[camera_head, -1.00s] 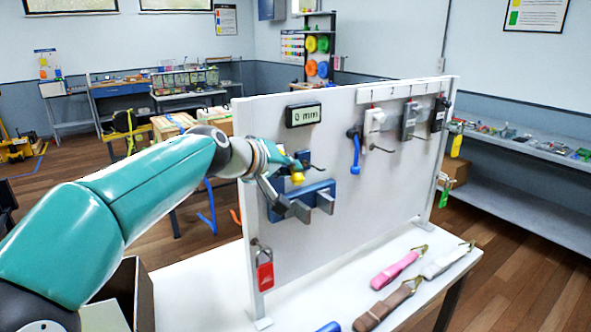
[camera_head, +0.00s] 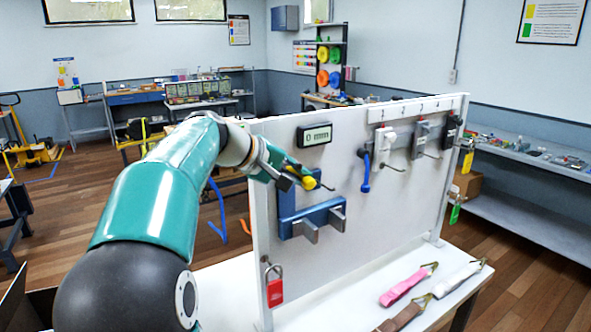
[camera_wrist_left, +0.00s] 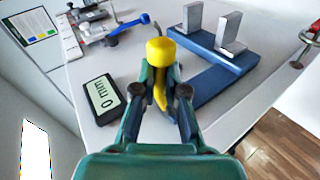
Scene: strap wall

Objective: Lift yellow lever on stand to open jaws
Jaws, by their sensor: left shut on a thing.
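The yellow lever (camera_head: 306,182) is at the panel, just above the blue jaw stand (camera_head: 285,205). The stand's two grey jaws (camera_head: 308,231) stick out, with a gap between them. My left gripper (camera_head: 288,176) reaches over the panel's left end to the lever. In the left wrist view the gripper (camera_wrist_left: 160,92) is shut on the yellow lever (camera_wrist_left: 160,52), whose round knob stands out past the fingertips. The stand (camera_wrist_left: 210,70) lies to the right there, clear of the fingers. A display (camera_head: 314,135) above reads 0 mm. My right gripper is not in view.
Hooks on the white panel (camera_head: 355,150) to the right hold a blue-handled tool (camera_head: 366,172) and ratchets (camera_head: 420,138). A red padlock (camera_head: 274,287) hangs at lower left. Straps (camera_head: 407,285) lie on the table in front.

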